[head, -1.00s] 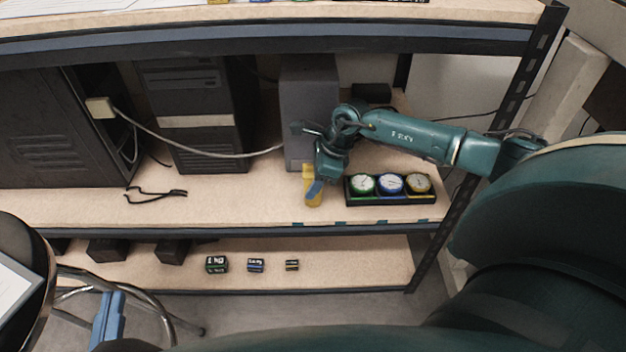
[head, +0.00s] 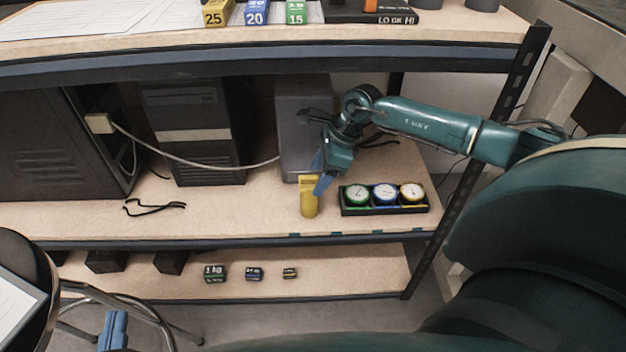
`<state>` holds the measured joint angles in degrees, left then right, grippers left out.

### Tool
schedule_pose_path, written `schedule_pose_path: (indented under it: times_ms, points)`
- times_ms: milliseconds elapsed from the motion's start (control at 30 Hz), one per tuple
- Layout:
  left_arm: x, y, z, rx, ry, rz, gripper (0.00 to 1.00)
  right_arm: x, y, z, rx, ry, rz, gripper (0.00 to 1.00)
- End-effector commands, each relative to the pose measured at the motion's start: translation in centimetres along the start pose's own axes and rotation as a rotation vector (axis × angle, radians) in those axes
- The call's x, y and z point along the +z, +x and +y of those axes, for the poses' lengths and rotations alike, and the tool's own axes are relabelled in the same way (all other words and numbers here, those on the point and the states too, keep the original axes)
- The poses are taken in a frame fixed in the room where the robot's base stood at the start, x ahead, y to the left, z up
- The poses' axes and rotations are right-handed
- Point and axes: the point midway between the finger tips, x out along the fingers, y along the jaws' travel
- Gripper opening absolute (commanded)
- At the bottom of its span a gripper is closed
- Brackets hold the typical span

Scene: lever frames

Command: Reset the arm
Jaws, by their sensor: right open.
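My right arm reaches in from the right over the middle shelf. Its gripper (head: 320,174) is open, with blue fingers spread apart, beside the upper right of a yellow block (head: 309,200). The block stands upright near the shelf's front edge. One finger overlaps the block's right edge in the picture; I cannot tell whether they touch. My left gripper (head: 113,329) shows only as a blue part at the bottom left, and its opening is hidden.
A black tray (head: 346,211) with three round dials lies right of the gripper. A grey box (head: 299,130) and dark computer towers (head: 192,125) stand behind. A black cord (head: 155,207) lies on the shelf. Small labelled blocks (head: 254,274) sit below; a stool (head: 150,310) stands at left.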

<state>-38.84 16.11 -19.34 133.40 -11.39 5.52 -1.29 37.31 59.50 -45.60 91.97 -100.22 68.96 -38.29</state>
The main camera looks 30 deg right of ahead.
Motion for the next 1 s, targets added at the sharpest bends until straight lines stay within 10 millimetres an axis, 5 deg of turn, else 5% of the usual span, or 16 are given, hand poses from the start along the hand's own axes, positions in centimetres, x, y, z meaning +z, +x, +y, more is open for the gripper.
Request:
schedule_pose_path:
  times_ms: [700,867,1000]
  points:
    - [-0.2,0.0,-0.3,-0.007,0.017,-0.004,0.00,0.3,-1.0,0.1,0.002,0.000,-0.008,0.63]
    - [-1.2,0.3,-1.1,-0.014,0.060,-0.032,0.00,3.9,-0.7,2.4,0.053,0.033,-0.133,0.63]
    - [-2.7,0.7,-2.0,-0.023,0.030,-0.101,0.00,10.2,-1.4,7.8,0.213,0.187,-0.367,0.63]
